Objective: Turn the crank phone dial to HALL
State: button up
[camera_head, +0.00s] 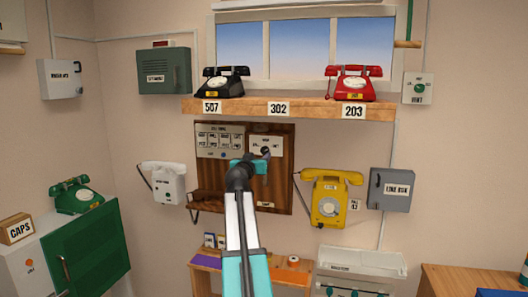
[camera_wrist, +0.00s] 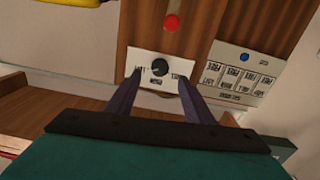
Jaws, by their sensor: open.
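The wooden crank phone panel (camera_head: 283,193) hangs on the wall below the shelf. Its white dial plate (camera_head: 275,142) is at the upper right of the panel. The wrist view, which is turned over, shows the dark round dial (camera_wrist: 159,67) on that plate, with small labels around it too blurred to read for sure. I cannot tell which label the dial points to. My gripper (camera_head: 262,157) is in front of the plate. In the wrist view its open fingers (camera_wrist: 160,75) flank the dial, with no clear contact. A red knob (camera_wrist: 172,22) sits on the panel near the plate.
A second white plate with several labelled boxes (camera_head: 220,139) is beside the dial plate. A white wall phone (camera_head: 168,182) is left of the panel, a yellow phone (camera_head: 330,198) right. The shelf (camera_head: 310,110) with black and red phones is above.

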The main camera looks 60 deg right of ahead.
aim_at(264, 151)
jog(key=shift+p+x, duration=1.25)
jog(key=shift+x, duration=2.55)
jog(key=c, duration=1.1)
jog(key=shift+o, duration=0.3)
